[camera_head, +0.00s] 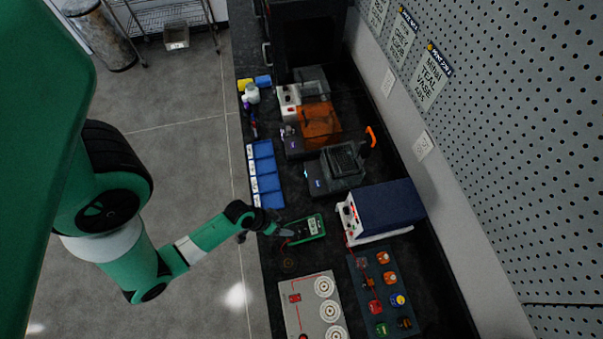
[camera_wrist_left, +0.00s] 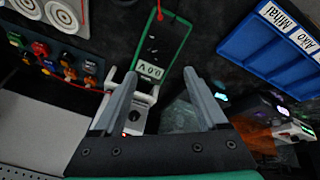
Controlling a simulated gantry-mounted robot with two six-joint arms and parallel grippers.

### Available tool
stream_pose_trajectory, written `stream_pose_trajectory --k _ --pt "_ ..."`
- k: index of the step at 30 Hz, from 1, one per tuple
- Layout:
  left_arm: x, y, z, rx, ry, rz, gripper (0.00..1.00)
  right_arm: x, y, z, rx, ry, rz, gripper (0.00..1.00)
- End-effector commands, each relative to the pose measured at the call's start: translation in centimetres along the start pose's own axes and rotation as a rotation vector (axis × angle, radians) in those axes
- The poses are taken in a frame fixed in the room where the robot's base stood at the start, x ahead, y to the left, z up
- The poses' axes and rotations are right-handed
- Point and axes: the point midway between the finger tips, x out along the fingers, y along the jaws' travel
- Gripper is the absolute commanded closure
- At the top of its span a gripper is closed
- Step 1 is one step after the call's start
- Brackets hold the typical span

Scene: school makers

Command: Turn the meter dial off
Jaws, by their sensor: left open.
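The green-framed meter (camera_head: 305,229) lies on the dark bench beside my left gripper in the head view. In the left wrist view the meter (camera_wrist_left: 181,38) shows above the fingertips, with its lit display (camera_wrist_left: 151,71) near the lower end. A red lead reaches its upper end. The dial is too dark and small to make out, so its setting cannot be told. My left gripper (camera_head: 284,231) is at the meter's left end in the head view. In the left wrist view the gripper (camera_wrist_left: 162,78) is open, with nothing between its fingers. My right gripper is not in view.
A blue-and-white bench device (camera_head: 385,208) stands right of the meter. Blue labelled bins (camera_head: 265,174) lie beyond it. A pale board with round parts (camera_head: 308,305) and a dark board with coloured knobs (camera_head: 367,283) lie nearer. A pegboard wall (camera_head: 530,130) borders the bench.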

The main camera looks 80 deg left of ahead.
Motion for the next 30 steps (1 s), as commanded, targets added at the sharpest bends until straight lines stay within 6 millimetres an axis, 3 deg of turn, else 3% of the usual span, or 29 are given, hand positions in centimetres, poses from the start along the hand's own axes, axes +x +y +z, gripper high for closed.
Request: stream_pose_trajectory --k 5,16,21,29,30 --pt "2.4 -0.1 0.1 0.005 0.0 0.0 0.25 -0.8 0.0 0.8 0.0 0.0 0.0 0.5" --pt "10.2 -0.1 0.0 0.004 0.001 0.0 0.25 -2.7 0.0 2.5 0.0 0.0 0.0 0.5" --pt "11.5 0.0 -0.1 0.002 0.003 0.0 0.25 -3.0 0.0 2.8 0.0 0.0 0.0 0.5" --pt "11.6 0.0 -0.2 0.002 0.004 0.0 0.25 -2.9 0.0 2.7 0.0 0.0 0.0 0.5" --pt "11.6 0.0 -0.2 0.002 0.004 0.0 0.32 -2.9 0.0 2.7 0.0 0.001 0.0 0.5"
